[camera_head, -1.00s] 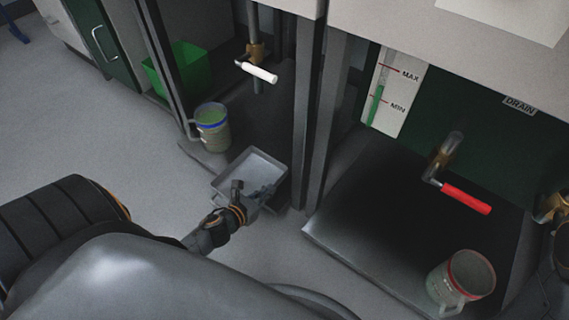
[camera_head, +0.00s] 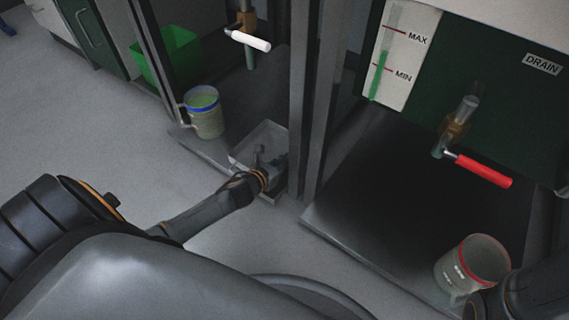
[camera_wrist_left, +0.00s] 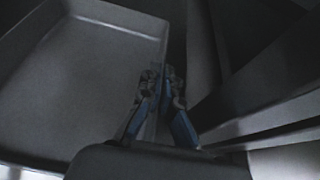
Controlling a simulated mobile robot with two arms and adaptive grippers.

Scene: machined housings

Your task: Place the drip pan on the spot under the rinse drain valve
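The drip pan (camera_head: 240,157) is a shallow grey rectangular tray, at the front edge of the left bay, beside the dark post. My left gripper (camera_head: 268,168) reaches over it. In the left wrist view the pan (camera_wrist_left: 75,85) fills the left side, and the left gripper (camera_wrist_left: 163,90) has its blue-sided fingers closed on either side of its rim. A valve with a white handle (camera_head: 250,40) hangs at the back of the left bay. A valve with a red handle (camera_head: 484,171) is in the right bay below a DRAIN label (camera_head: 542,64). My right gripper is out of view.
A blue-rimmed jug (camera_head: 205,115) stands left of the pan, with a green bin (camera_head: 170,60) behind. Dark posts (camera_head: 318,100) divide the bays. A red-rimmed jug (camera_head: 472,262) stands at the right bay's front, partly behind my right arm. The left bay floor behind the pan is clear.

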